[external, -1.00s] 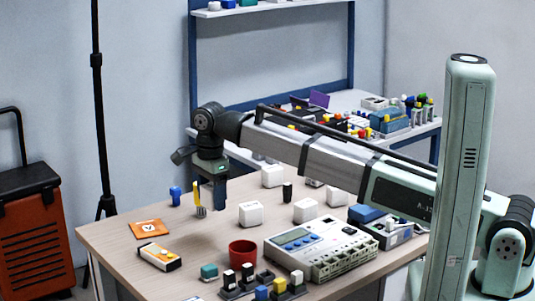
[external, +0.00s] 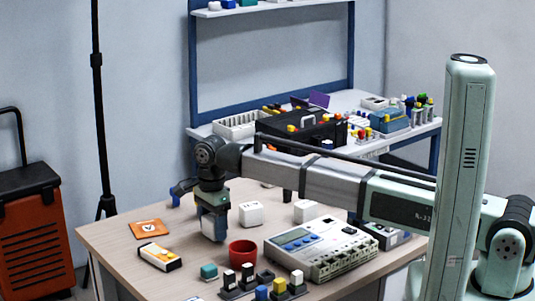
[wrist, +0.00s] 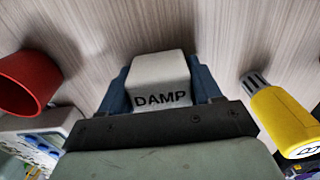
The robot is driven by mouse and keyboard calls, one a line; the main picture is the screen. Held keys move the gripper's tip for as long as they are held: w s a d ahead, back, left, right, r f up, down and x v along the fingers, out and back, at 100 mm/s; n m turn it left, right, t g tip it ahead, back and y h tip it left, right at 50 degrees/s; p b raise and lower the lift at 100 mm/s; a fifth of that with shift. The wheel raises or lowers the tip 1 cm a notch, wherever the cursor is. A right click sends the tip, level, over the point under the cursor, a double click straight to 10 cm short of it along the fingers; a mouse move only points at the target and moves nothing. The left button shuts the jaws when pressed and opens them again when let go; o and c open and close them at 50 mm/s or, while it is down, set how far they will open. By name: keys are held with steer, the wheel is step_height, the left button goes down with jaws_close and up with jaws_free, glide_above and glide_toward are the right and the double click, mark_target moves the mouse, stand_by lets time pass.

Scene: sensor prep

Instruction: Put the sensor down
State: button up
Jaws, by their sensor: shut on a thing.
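A white block marked DAMP (wrist: 160,82), which I take to be the sensor, sits between the two blue fingers of my gripper (wrist: 160,88). In the external view my gripper (external: 213,226) points down, shut on the white block (external: 209,226), low over the table left of the red cup (external: 242,254). I cannot tell whether the block's underside touches the table.
Other white blocks (external: 250,213) (external: 306,211) stand right of my gripper.

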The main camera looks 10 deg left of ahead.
mark_target(213, 217)
steer(key=shift+f, duration=0.1)
steer(key=o, duration=1.1)
step_height(213, 217, up, 12)
steer(key=shift+r, duration=0.15)
